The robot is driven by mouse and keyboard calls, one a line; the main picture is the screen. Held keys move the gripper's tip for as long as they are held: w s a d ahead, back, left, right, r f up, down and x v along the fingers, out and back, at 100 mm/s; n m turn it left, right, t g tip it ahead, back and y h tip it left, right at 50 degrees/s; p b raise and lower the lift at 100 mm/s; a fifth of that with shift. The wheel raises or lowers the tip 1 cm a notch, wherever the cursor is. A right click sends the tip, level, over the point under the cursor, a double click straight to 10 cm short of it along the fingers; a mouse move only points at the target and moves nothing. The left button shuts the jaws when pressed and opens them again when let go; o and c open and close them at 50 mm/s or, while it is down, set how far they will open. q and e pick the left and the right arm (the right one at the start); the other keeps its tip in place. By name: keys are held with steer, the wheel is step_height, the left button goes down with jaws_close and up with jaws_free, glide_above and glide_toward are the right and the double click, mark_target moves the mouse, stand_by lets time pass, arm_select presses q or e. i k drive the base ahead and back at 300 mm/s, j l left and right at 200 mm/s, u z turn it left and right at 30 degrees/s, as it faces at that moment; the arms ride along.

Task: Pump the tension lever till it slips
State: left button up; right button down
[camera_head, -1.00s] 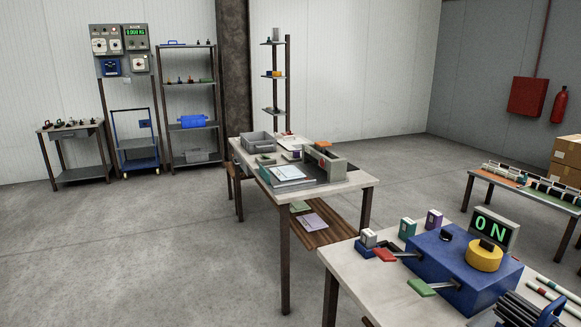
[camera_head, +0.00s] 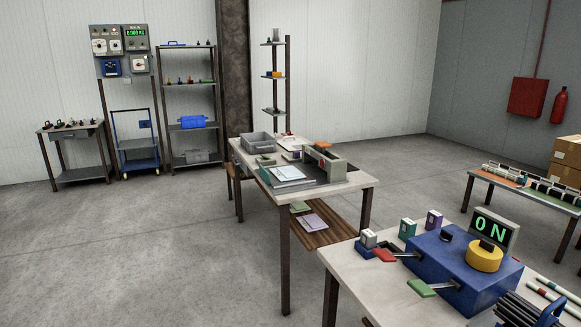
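A blue machine (camera_head: 455,268) stands on the near table at the lower right. It carries a yellow round part (camera_head: 484,257) with a dark knob on top and a grey display reading "ON" (camera_head: 494,228). Two levers stick out from it towards the left: one with a red handle (camera_head: 384,255) and one with a green handle (camera_head: 421,288). No label shows which is the tension lever. Neither of my grippers is in view.
Small boxes stand along the near table's (camera_head: 345,262) back edge. Dark rods (camera_head: 515,312) lie at its front right. A cluttered workbench (camera_head: 345,183) stands behind. Shelves (camera_head: 190,90) line the far wall. The floor (camera_head: 150,250) at left is clear.

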mark_target(424, 289)
steer(key=i+j, duration=0.2)
steer(key=i, duration=0.3)
steer(key=i+j, duration=0.25)
steer(key=i, duration=0.25)
steer(key=z, duration=1.1)
